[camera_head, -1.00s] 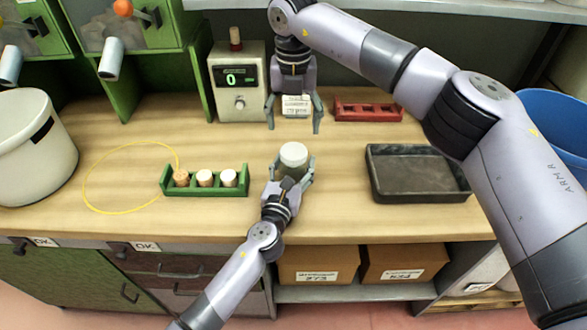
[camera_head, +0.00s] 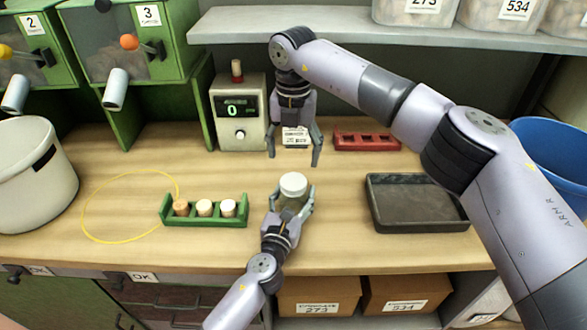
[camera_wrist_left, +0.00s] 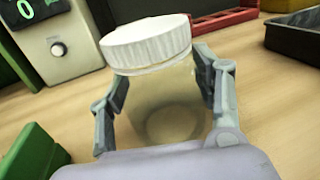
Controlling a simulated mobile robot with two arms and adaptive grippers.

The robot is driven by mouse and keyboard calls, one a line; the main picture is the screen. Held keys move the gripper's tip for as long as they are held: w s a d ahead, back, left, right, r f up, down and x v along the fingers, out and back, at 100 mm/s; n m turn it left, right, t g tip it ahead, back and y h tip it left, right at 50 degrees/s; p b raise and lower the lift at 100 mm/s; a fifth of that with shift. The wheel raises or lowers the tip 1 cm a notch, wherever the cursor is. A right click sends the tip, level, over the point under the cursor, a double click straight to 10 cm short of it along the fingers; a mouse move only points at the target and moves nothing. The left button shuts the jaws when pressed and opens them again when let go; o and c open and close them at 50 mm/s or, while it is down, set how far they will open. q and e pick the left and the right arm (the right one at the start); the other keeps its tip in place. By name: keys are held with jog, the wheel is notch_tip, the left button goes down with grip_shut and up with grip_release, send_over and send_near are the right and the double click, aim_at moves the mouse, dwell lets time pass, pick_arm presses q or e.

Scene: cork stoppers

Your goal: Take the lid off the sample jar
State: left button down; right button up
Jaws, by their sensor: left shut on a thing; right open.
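The sample jar stands on the bench in front of my left gripper (camera_head: 292,203). In the left wrist view the jar (camera_wrist_left: 165,105) is clear, and its white ribbed lid (camera_wrist_left: 147,43) sits on top. The lid (camera_head: 293,184) also shows in the head view. My left gripper is shut around the jar's body, with one finger on each side. My right gripper (camera_head: 293,160) is open and points down behind and above the jar. It is apart from the lid, with a labelled white thing visible between its fingers.
A green rack (camera_head: 205,220) with several stoppers stands left of the jar. A counter box (camera_head: 238,110) reading 0 and a red rack (camera_head: 366,140) stand at the back. A dark tray (camera_head: 416,224) lies to the right. A yellow ring (camera_head: 84,205) marks bench at the left.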

aim_at(293, 181)
jog(key=m, duration=0.8)
jog(key=shift+m, duration=0.3)
jog(key=m, duration=0.7)
jog(key=shift+f, duration=4.05)
jog(key=shift+c, duration=0.5)
